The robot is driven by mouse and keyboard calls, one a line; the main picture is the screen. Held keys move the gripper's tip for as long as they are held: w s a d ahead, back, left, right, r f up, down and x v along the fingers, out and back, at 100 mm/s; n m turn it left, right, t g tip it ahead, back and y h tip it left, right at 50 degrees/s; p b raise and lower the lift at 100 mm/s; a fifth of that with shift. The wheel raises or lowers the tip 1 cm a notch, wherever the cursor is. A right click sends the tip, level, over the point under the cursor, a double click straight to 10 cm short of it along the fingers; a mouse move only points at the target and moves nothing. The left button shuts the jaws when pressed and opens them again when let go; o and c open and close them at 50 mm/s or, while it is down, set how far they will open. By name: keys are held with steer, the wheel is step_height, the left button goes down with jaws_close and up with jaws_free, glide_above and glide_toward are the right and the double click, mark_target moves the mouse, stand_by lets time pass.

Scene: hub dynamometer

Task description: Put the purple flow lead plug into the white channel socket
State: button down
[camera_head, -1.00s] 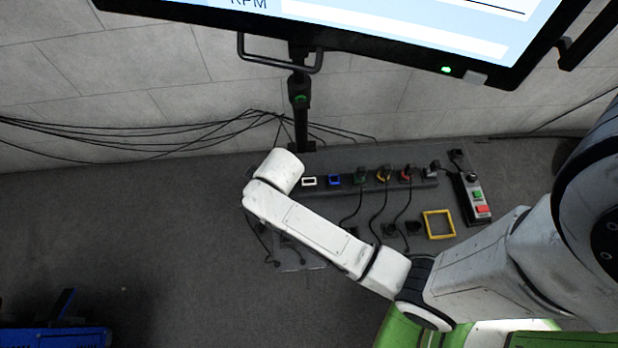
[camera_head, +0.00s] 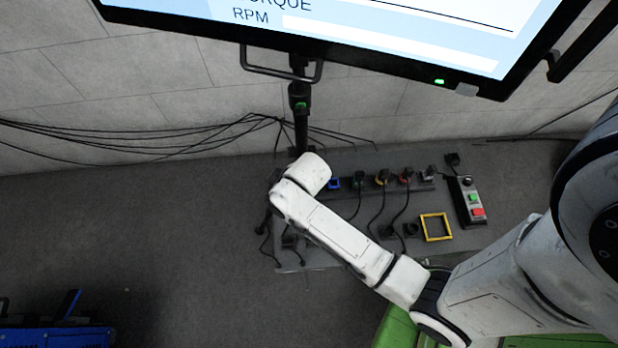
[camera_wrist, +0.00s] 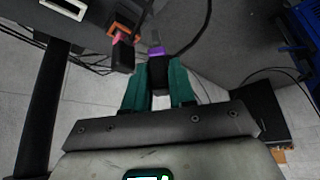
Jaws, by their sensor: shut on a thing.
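My gripper (camera_wrist: 158,90) has teal fingers and is shut on the purple flow lead plug (camera_wrist: 156,51), a black plug body with a purple band at its far end. In the wrist view the plug sits between the fingers, clear of any socket that I can make out. A pale rectangular outline (camera_wrist: 64,7) at the upper left of that view may be the white channel socket; I cannot tell. In the head view my arm hides the gripper, the held plug and the white socket.
The head view shows the blue socket (camera_head: 333,183) and plugs in the green (camera_head: 359,180), yellow (camera_head: 382,178) and red (camera_head: 405,176) sockets, with hanging leads. A yellow frame (camera_head: 436,227) and a button box (camera_head: 468,201) are at right. The monitor (camera_head: 350,40) overhangs the board.

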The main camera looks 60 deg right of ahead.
steer(key=s+d+p, duration=0.3)
steer(key=s+d, duration=0.2)
steer(key=s, duration=0.2)
steer(key=shift+s+d, duration=0.35)
steer(key=shift+s, duration=0.05)
stand_by(0.8)
steer(key=shift+d, duration=0.1)
steer(key=w+d, duration=0.2)
steer(key=d, duration=0.1)
steer(key=shift+w, duration=0.2)
stand_by(0.7)
steer(key=shift+f, duration=0.15)
steer(key=shift+f, duration=0.3)
stand_by(0.5)
